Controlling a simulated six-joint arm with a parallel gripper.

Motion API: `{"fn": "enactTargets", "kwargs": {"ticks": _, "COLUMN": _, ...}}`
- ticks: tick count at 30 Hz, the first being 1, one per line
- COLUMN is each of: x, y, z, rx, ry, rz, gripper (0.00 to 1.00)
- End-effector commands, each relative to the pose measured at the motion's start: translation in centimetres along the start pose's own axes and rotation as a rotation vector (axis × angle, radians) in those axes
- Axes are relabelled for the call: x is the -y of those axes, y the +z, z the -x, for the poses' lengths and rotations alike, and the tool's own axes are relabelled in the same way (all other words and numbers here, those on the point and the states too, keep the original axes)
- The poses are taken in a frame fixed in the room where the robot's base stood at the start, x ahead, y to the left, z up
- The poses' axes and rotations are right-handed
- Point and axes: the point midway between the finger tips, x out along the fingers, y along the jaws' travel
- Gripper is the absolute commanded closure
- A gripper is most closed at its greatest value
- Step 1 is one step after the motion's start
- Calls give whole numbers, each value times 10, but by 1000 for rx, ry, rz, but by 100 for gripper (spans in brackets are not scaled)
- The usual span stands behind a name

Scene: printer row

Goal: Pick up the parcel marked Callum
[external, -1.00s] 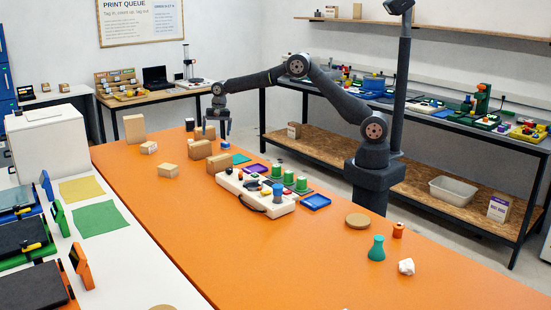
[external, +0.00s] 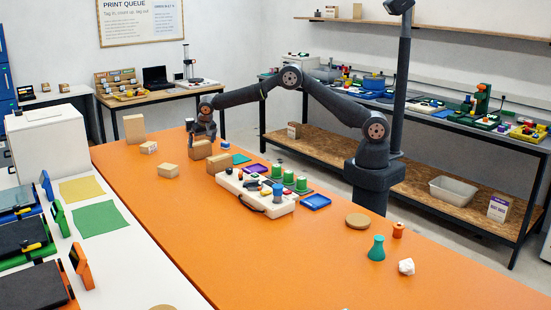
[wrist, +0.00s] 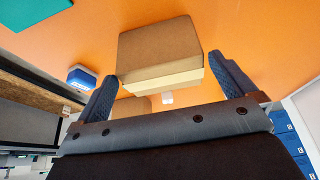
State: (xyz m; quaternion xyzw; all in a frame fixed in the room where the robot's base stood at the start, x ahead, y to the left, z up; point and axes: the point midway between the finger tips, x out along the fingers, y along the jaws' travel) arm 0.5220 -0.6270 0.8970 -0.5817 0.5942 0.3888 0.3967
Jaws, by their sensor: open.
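Several plain brown parcels stand at the far end of the orange table; I can read no name on any of them. One parcel (wrist: 160,45) lies between the two spread fingers of my gripper (wrist: 163,72) in the wrist view, with a gap beside the right finger. In the external view my gripper (external: 203,138) is low over the group, right behind a brown parcel (external: 200,150). Other parcels are a tall one (external: 135,129), a small one with a pale label (external: 148,147), a low one (external: 168,170) and one nearer the white device (external: 218,163).
A small blue box (wrist: 82,76) sits left of the fingers in the wrist view. The table's left front (external: 180,220) is clear.

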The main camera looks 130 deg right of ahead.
Motion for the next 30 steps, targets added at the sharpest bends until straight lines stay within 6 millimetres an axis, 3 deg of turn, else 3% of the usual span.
{"fn": "enactTargets", "kwargs": {"ticks": 7, "x": 0, "y": -2, "z": -16, "rx": 1, "ry": 1, "rz": -1, "gripper": 0}}
{"fn": "enactTargets", "kwargs": {"ticks": 18, "x": -2, "y": -11, "z": -59, "rx": 1, "ry": 0, "rz": -1, "gripper": 0}}
{"fn": "enactTargets", "kwargs": {"ticks": 26, "x": -2, "y": -11, "z": -61, "rx": 0, "ry": -1, "rz": -1, "gripper": 0}}
{"fn": "enactTargets", "kwargs": {"ticks": 30, "x": -2, "y": -11, "z": -61, "rx": 0, "ry": 0, "rz": 0, "gripper": 24}}
